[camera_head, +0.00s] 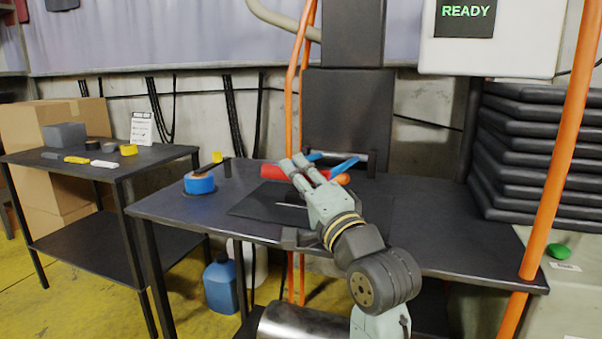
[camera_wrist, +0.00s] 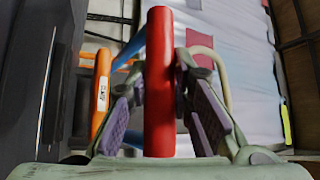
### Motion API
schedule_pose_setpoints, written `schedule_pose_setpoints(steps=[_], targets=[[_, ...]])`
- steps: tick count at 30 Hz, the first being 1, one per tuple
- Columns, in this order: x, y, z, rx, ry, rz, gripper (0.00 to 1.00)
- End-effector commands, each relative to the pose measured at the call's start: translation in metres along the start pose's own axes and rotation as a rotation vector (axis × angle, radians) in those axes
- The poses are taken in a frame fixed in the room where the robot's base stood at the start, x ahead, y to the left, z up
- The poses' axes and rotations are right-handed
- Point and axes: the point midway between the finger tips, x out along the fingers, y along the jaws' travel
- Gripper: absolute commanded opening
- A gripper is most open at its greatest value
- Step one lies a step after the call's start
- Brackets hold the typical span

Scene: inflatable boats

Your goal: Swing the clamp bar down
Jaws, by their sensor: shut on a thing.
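The clamp bar has a thick red grip (camera_head: 272,172), held above the dark table beside a blue arm (camera_head: 345,166). The red grip (camera_wrist: 159,60) stands large in the middle of the wrist view. My gripper (camera_head: 294,166) is shut on the red grip, its fingers coming from the near right. In the wrist view my gripper (camera_wrist: 160,105) has a purple-padded finger on each side of the grip. My fingers and hand hide part of the bar and its joint in the head view.
The dark table (camera_head: 460,225) is bare on the right. A blue tape roll (camera_head: 199,183) lies at its left. An orange post (camera_head: 560,150) stands at the right, by stacked black slabs (camera_head: 545,150). A green button (camera_head: 558,251) is low right. A screen (camera_head: 466,18) reads READY.

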Motion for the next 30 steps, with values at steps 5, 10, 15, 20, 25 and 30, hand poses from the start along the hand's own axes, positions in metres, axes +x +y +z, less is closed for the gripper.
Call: schedule_pose_setpoints(steps=[5,10,15,20,25,30], targets=[[-0.008,0.02,0.008,-0.036,0.0,-0.035,0.0],[-0.01,0.024,0.01,-0.052,-0.001,-0.049,0.0],[-0.01,0.024,0.01,-0.056,-0.001,-0.054,0.0],[-0.01,0.024,0.01,-0.056,-0.001,-0.053,0.0],[-0.01,0.024,0.01,-0.055,-0.001,-0.053,0.27],[-0.01,0.024,0.01,-0.054,-0.001,-0.054,0.38]])
